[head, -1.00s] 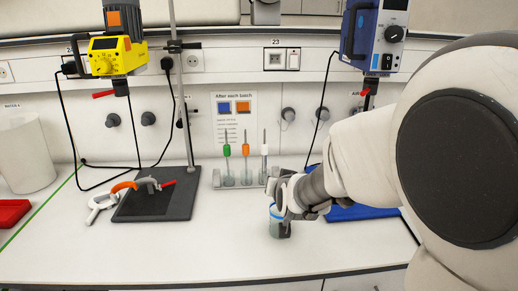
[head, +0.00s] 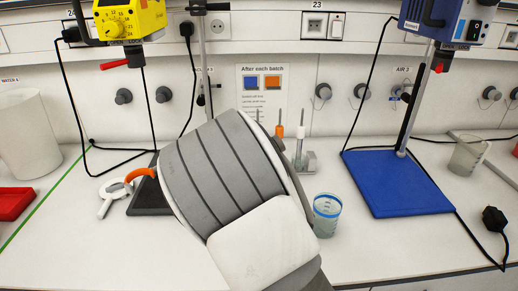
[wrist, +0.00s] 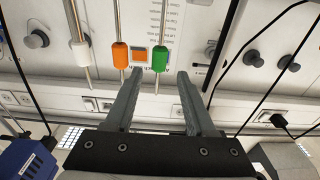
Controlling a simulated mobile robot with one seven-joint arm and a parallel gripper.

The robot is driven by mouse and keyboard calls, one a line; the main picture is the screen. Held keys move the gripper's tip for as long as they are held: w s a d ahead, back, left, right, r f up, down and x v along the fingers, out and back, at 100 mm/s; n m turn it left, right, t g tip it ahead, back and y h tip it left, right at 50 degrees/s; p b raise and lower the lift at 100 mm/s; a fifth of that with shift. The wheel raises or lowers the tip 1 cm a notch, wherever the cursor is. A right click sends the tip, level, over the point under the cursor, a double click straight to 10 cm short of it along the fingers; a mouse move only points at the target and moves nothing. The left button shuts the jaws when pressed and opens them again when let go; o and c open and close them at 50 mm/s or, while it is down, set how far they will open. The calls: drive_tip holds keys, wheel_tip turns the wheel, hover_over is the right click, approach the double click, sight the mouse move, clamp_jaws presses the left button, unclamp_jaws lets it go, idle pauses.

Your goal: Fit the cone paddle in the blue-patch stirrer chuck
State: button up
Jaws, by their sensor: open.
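Paddles stand in a rack (head: 309,160) at the back of the bench. The orange-collared paddle (head: 279,131) and white-collared paddle (head: 299,132) show in the head view; my arm hides the green one. I cannot tell which is the cone paddle, as the lower ends are hidden. In the wrist view, the green-collared paddle (wrist: 160,58) shows between the fingertips of my open, empty gripper (wrist: 160,73). The orange collar (wrist: 120,55) is just left of the left fingertip. The blue stirrer (head: 440,20) stands at right; its chuck is by the red lever (head: 438,66). No blue patch shows on it.
A yellow stirrer (head: 131,20) hangs at left. A beaker with a blue band (head: 327,213) stands right of my arm. The blue stirrer's base plate (head: 400,184) is clear. Black cables hang nearby and a black plug (head: 494,220) lies at right.

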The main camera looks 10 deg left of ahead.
drive_tip(key=shift+b+x, duration=0.45)
drive_tip(key=shift+x, duration=3.95)
clamp_jaws()
drive_tip(key=shift+r, duration=0.2)
